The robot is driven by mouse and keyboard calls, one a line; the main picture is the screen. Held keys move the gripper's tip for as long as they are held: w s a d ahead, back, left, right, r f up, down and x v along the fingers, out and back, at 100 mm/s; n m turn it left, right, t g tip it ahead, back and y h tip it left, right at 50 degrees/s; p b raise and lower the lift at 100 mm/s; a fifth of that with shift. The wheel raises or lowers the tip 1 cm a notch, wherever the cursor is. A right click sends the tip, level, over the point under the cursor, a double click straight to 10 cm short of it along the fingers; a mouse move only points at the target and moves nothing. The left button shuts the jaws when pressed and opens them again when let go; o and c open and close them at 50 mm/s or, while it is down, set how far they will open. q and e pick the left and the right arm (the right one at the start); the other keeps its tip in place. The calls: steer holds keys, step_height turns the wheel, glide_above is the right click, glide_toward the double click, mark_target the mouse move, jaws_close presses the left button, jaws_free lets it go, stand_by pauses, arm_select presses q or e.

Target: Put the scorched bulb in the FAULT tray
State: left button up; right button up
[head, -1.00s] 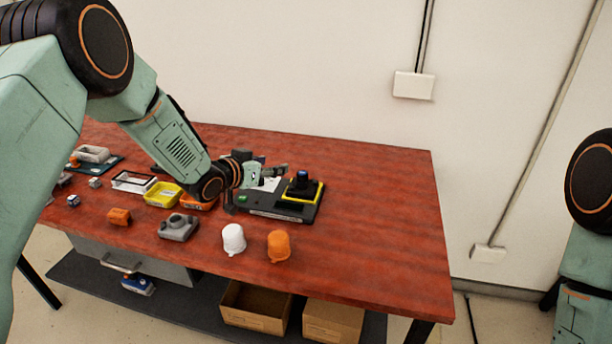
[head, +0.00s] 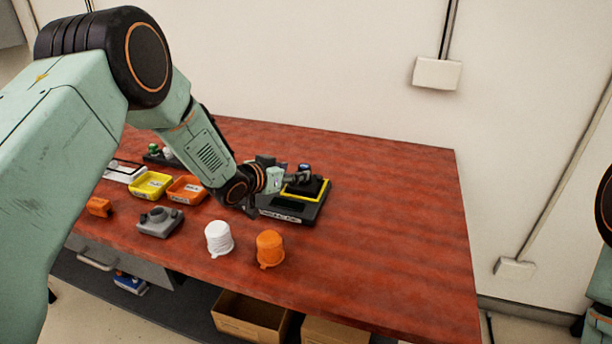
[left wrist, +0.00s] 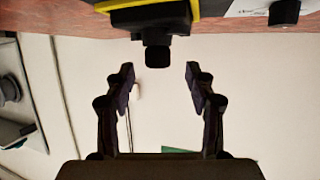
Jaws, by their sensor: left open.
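My left gripper (head: 300,179) is open and empty at the black tester-like device (head: 292,209) with a yellow border. In the left wrist view, its two fingers (left wrist: 160,82) stand apart, with a dark rounded piece (left wrist: 157,56) under a black block just beyond the gap between them. I cannot tell whether this piece is the scorched bulb. A yellow tray (head: 151,185) and an orange tray (head: 186,190) lie left of the device; their labels are too small to read, so I cannot tell which is FAULT. My right gripper is out of view.
A white cup-like cap (head: 219,238) and an orange one (head: 270,249) stand near the front edge. A grey fixture (head: 159,222) and a small orange part (head: 99,207) are left of them. The red table top (head: 400,230) is clear at right.

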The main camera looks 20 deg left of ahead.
mark_target(301, 169)
arm_select(q)
steer(key=shift+x, duration=2.85)
steer(key=shift+d+r, duration=0.25)
steer(key=shift+s, duration=0.1)
steer(key=shift+a, duration=0.1)
steer(key=c, duration=1)
jaws_close()
